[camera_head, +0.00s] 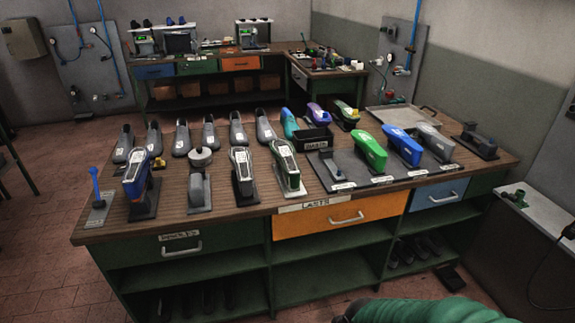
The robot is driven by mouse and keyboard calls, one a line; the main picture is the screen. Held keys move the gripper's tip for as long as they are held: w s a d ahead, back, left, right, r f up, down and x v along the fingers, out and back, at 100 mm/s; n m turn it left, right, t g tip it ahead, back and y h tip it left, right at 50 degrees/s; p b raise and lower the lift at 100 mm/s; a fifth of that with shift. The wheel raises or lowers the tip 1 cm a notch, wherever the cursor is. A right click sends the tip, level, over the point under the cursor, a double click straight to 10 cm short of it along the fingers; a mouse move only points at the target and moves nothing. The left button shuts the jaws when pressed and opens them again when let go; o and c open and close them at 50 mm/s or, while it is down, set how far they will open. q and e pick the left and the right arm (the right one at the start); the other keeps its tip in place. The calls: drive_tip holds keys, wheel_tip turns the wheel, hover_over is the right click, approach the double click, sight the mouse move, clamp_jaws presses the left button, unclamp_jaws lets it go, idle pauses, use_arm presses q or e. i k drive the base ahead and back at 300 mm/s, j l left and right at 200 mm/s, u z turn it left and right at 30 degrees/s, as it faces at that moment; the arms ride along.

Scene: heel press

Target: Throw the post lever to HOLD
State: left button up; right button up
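A blue lever (95,184) stands at the front left corner of the large workbench, on a small grey plate (97,217). It is close to upright, with its top leaning slightly left. A small pale label (99,204) lies at its foot, too small to read, so I cannot tell which setting the lever is at. A blue and grey shoe form on a dark stand (146,207) is just to its right. No gripper fingers show, and nothing touches the lever. A green rounded shape at the bottom right edge seems to be part of my arm.
The wooden workbench (225,212) carries several grey shoe forms, green and blue ones, a black bin (316,137) and a dark mat. Orange (330,219) and blue drawers face front. A second bench (222,67) stands behind. The floor left of the workbench (45,205) is clear.

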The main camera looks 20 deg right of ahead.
sight(92, 171)
drive_tip(key=i+j, duration=0.85)
drive_tip(key=j, duration=0.2)
drive_tip(key=i+j+z, duration=0.1)
drive_tip(key=i+j, duration=0.75)
drive_tip(key=j, duration=0.25)
